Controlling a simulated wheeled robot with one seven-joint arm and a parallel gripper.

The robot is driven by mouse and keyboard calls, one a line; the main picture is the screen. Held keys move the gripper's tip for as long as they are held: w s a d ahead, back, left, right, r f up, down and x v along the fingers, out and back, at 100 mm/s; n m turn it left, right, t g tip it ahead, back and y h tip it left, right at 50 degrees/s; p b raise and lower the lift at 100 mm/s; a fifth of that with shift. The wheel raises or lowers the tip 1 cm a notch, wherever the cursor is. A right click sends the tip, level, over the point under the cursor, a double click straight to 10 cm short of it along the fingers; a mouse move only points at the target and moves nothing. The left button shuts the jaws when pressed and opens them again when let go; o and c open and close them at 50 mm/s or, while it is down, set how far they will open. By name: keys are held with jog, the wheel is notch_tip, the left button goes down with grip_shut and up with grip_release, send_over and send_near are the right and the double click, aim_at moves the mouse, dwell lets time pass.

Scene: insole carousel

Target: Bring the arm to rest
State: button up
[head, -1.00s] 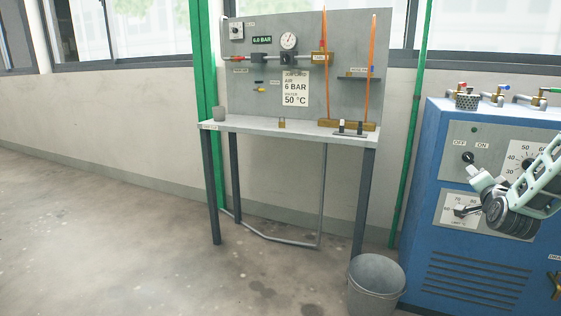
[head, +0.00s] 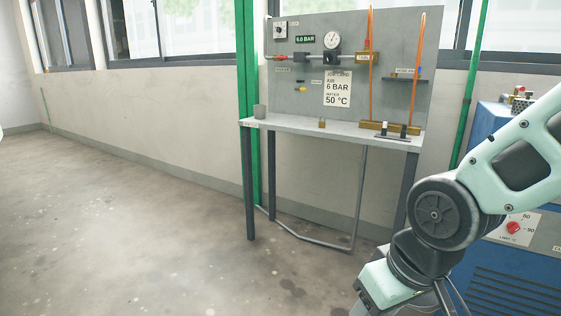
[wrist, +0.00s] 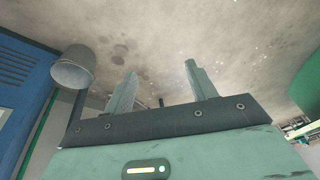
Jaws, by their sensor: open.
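My gripper (wrist: 160,90) shows in the wrist view with its two fingers spread apart and nothing between them. Bare concrete floor lies beyond the fingertips. In the head view my arm is folded at the right side, its wrist end low at the bottom edge, and the fingers are out of the picture there.
A blue cabinet (head: 530,262) with a red knob stands behind my arm at the right; its side also shows in the wrist view (wrist: 22,85). A workbench (head: 330,131) with a gauge panel (head: 300,75) stands ahead. The floor at left is clear.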

jog(key=s+n+g+h, duration=0.1)
jog(key=s+n+g, duration=0.15)
jog(key=s, duration=0.75)
notch_tip(320, 180, up, 26)
jog(key=p, duration=2.5)
jog(key=shift+d, duration=0.15)
